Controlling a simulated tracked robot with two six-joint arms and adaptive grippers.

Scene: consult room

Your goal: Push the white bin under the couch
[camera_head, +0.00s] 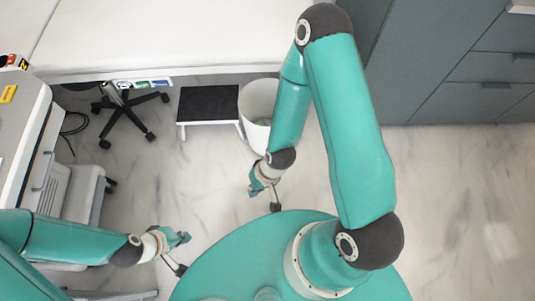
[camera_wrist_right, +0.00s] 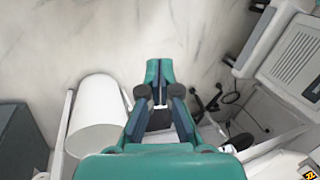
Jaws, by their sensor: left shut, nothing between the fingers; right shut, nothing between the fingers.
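The white bin (camera_head: 258,103) stands on the floor just in front of the white couch (camera_head: 180,35), right of the step stool. My right forearm hides part of its right side. The bin also shows left of the fingers in the right wrist view (camera_wrist_right: 98,103). My right gripper (camera_head: 256,188) is shut and empty, on the near side of the bin and apart from it; its fingers also show in the wrist view (camera_wrist_right: 159,72). My left gripper (camera_head: 184,238) is shut and empty, lower left, far from the bin.
A black-topped step stool (camera_head: 208,103) stands close left of the bin. A black wheeled base (camera_head: 130,108) is partly under the couch. A white machine (camera_head: 25,130) stands at the left, and grey cabinets (camera_head: 450,65) at the upper right. The marble floor at the right is clear.

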